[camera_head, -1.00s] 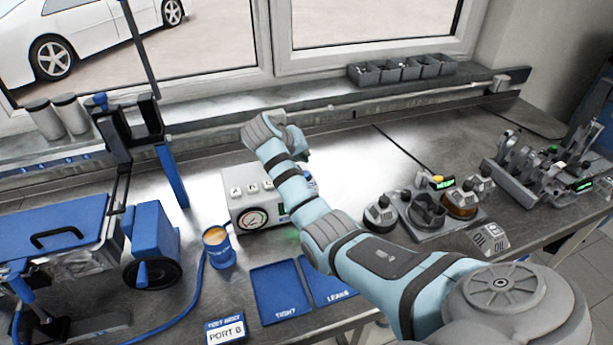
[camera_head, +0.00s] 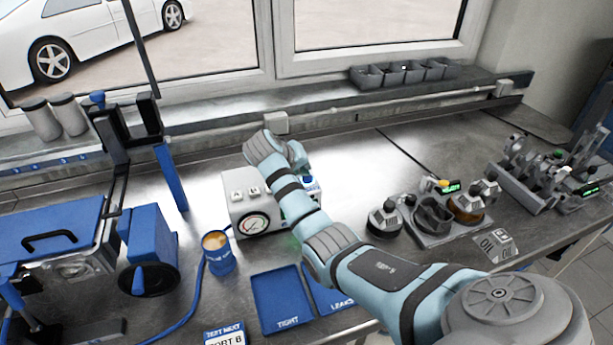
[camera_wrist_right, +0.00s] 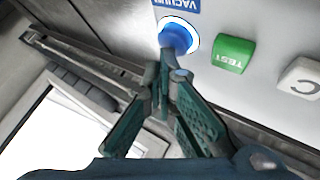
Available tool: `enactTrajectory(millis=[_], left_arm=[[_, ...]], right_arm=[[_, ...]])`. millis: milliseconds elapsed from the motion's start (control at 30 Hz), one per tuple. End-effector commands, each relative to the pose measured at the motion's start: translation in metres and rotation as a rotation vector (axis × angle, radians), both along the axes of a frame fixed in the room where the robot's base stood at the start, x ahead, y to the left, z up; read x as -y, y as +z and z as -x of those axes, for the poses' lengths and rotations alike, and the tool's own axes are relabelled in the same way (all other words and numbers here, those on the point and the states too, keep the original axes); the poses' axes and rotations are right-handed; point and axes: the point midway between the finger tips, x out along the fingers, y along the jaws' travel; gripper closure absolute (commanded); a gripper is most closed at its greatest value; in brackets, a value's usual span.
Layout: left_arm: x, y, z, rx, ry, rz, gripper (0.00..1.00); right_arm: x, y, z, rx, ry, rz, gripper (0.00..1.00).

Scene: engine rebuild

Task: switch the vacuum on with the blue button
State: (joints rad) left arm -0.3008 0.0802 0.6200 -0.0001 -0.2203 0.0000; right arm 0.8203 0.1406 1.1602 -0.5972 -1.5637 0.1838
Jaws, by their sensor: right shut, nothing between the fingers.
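The vacuum tester is a pale grey box (camera_head: 236,200) with lettered keys on top and a round gauge (camera_head: 254,223) on its front. In the right wrist view its blue button (camera_wrist_right: 177,36) is round with a pale rim, below a blue VACUUM label (camera_wrist_right: 178,4). My right gripper (camera_wrist_right: 173,72) is shut and empty, its fingertips at the button's lower edge. I cannot tell whether they touch it. In the head view my right arm crosses in front of the box, hiding part of it and the fingertips. My left gripper is not in view.
A green TEST key (camera_wrist_right: 233,53) and a C key (camera_wrist_right: 302,78) lie right of the button in the wrist view. A blue cup-like fitting (camera_head: 220,257) and blue trays (camera_head: 281,300) stand before the box. Oil-station parts (camera_head: 442,230) stand to the right.

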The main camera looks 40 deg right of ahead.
Motion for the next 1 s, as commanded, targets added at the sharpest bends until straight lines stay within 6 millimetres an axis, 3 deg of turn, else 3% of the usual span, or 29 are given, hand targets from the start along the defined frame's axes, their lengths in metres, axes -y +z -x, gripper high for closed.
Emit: enactTrajectory(millis=[1000], left_arm=[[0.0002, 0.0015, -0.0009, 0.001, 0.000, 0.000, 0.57]], right_arm=[[-0.0001, -0.0096, 0.0008, -0.002, 0.000, -0.001, 1.00]])
